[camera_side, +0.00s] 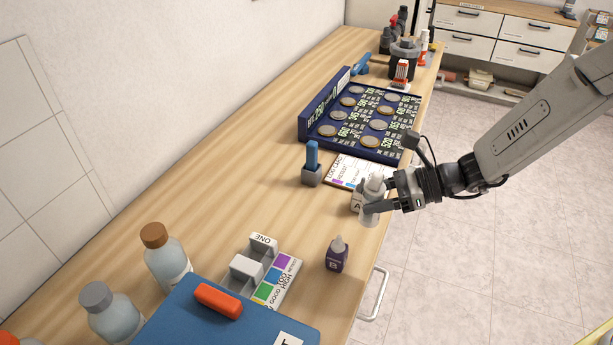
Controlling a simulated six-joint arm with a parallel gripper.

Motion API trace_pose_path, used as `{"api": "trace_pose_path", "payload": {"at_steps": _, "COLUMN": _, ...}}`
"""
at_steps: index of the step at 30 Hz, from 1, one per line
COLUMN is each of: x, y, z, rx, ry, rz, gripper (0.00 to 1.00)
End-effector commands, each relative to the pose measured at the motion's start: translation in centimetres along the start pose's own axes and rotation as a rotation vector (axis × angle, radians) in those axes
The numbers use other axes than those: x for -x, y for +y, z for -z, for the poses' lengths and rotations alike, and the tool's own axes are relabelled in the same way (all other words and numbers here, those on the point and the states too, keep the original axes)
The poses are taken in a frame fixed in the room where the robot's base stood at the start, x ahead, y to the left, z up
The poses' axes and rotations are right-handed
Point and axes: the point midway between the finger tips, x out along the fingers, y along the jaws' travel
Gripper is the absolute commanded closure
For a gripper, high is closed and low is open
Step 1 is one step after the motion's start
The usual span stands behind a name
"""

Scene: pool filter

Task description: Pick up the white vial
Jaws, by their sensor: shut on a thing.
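The white vial (369,214) is a small pale bottle with a pointed cap, near the right edge of the wooden table. My gripper (376,195) reaches in from the right and is shut on the vial, with its fingers on either side. The vial looks upright. Whether the vial's base is clear of the table is hard to tell.
A color chart holder (277,278), blue case (199,318) and capped bottles (166,256) fill the front left. A blue stick in a grey holder (311,165), a card (346,176) and a coin-like disc tray (313,117) lie behind.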

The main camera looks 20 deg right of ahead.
Motion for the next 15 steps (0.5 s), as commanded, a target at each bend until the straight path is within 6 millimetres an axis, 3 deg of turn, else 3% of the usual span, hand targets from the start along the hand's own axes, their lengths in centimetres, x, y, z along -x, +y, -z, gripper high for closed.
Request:
{"api": "trace_pose_path", "payload": {"at_steps": 6, "x": 1.4, "y": 1.2, "z": -0.3, "rx": 0.001, "ry": -0.001, "rz": 0.001, "gripper": 1.0}}
{"api": "trace_pose_path", "payload": {"at_steps": 15, "x": 1.8, "y": 1.6, "z": -0.3, "rx": 0.001, "ry": -0.001, "rz": 0.0, "gripper": 1.0}}
